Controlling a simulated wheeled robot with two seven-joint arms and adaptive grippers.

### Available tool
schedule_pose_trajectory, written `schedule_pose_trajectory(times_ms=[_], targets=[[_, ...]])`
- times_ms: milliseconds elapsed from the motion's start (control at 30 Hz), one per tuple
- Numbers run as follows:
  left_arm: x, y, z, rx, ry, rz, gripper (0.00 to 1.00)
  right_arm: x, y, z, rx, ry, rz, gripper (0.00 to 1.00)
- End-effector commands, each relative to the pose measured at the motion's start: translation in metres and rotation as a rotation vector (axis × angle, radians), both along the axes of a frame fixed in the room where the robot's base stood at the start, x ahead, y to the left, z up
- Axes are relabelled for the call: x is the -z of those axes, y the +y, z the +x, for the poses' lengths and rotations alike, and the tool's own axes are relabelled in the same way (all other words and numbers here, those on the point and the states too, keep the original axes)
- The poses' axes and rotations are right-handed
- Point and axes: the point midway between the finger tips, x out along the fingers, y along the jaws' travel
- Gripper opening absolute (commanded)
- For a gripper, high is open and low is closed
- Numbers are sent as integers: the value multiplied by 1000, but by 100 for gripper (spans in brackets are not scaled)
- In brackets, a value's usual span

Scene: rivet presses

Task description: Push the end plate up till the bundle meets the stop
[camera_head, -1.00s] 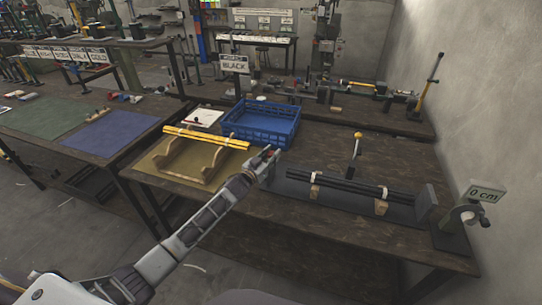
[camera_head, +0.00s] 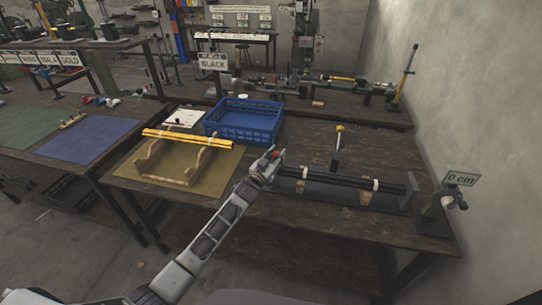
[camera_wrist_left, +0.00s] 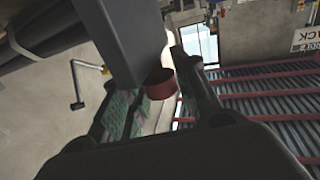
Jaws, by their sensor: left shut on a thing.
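The bundle of black rods (camera_head: 335,180), tied with pale bands, lies on wooden rests along a dark base on the bench. An upright grey plate, the stop (camera_head: 414,190), stands at its right end; I cannot tell whether they touch. My left gripper (camera_head: 272,160) is at the bundle's left end, shut on a red handle. In the left wrist view the red handle (camera_wrist_left: 161,83) sits between the fingers (camera_wrist_left: 158,75), beside the dark grey end plate (camera_wrist_left: 110,40). The black rods (camera_wrist_left: 40,35) show beyond the plate. My right gripper is out of view.
A yellow-topped lever (camera_head: 339,140) rises behind the bundle. Left are a blue crate (camera_head: 243,120) and a wooden cradle with yellow rods (camera_head: 187,138). A wall bounds the right side.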

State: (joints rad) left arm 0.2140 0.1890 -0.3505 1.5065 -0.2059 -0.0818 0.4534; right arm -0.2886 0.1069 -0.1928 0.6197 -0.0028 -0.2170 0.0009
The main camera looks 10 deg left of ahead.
Motion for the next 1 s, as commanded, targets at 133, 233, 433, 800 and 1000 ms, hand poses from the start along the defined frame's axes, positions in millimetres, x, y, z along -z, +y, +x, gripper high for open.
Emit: schedule_pose_trajectory(times_ms=[133, 233, 433, 800, 1000], targets=[[1, -3, -1, 2, 3, 0, 0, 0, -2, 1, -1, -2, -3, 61], [1, -3, -1, 2, 3, 0, 0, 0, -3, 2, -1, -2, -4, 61], [1, -2, -1, 2, 3, 0, 48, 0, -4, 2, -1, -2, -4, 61], [0, -1, 0, 0, 1, 0, 52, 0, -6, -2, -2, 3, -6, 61], [1, 1, -4, 0, 2, 1, 52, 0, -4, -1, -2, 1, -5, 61]])
